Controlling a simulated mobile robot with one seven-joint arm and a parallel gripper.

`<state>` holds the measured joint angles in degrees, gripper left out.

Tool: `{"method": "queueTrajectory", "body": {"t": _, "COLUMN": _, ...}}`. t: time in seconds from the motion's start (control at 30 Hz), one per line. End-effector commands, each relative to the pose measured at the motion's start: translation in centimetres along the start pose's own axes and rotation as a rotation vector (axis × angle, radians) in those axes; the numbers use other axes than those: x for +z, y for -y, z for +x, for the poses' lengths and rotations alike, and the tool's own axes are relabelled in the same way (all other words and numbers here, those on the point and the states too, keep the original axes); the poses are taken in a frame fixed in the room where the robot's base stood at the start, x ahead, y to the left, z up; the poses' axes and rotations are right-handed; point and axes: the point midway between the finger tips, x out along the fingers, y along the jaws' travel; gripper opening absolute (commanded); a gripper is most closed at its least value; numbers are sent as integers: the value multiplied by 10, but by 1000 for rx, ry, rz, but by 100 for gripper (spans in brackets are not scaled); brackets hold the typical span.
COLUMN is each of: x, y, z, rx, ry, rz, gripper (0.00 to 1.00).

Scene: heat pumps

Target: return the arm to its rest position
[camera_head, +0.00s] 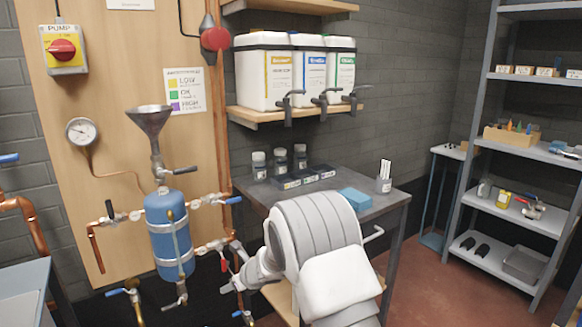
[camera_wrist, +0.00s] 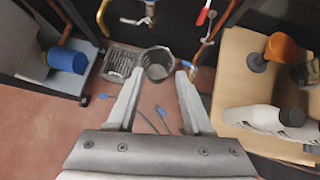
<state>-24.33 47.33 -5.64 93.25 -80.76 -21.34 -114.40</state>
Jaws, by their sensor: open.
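My gripper (camera_wrist: 161,74) is open in the wrist view, its two fingers apart with nothing held between them. A grey metal cup or bucket (camera_wrist: 158,65) shows beyond the fingertips, apparently lower down near the floor. In the head view my white arm (camera_head: 318,235) reaches forward and down past the front of the workbench (camera_head: 395,205). Its far end points left toward the lower pipes beside the blue tank (camera_head: 169,236). The fingers are too small to make out clearly there.
Pipes with a red-handled valve (camera_wrist: 204,15) lie close beyond the gripper. A floor grate (camera_wrist: 119,66) lies left of the cup. Metal shelving (camera_head: 519,211) stands far right.

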Motion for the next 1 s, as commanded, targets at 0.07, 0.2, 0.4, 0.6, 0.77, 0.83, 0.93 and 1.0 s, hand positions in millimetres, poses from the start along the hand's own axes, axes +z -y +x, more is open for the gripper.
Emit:
{"method": "queueTrajectory", "body": {"t": 0.07, "x": 0, "y": 0, "z": 0, "rx": 0, "ry": 0, "rz": 0, "gripper": 51}}
{"method": "queueTrajectory", "body": {"t": 0.2, "x": 24, "y": 28, "z": -40, "rx": -96, "ry": 47, "rz": 194, "gripper": 51}}
{"method": "queueTrajectory", "body": {"t": 0.4, "x": 48, "y": 73, "z": -120, "rx": -258, "ry": 145, "rz": 602, "gripper": 51}}
{"method": "queueTrajectory", "body": {"t": 0.6, "x": 50, "y": 106, "z": -218, "rx": -402, "ry": 283, "rz": 1092, "gripper": 51}}
{"method": "queueTrajectory", "body": {"t": 0.77, "x": 32, "y": 116, "z": -294, "rx": -488, "ry": 405, "rz": 1494, "gripper": 51}}
{"method": "queueTrajectory", "body": {"t": 0.83, "x": 20, "y": 116, "z": -324, "rx": -515, "ry": 460, "rz": 1669, "gripper": 51}}
{"method": "queueTrajectory", "body": {"t": 0.93, "x": 0, "y": 109, "z": -366, "rx": -544, "ry": 540, "rz": 1919, "gripper": 51}}
{"method": "queueTrajectory", "body": {"t": 1.0, "x": -16, "y": 101, "z": -391, "rx": -558, "ry": 594, "rz": 2093, "gripper": 51}}
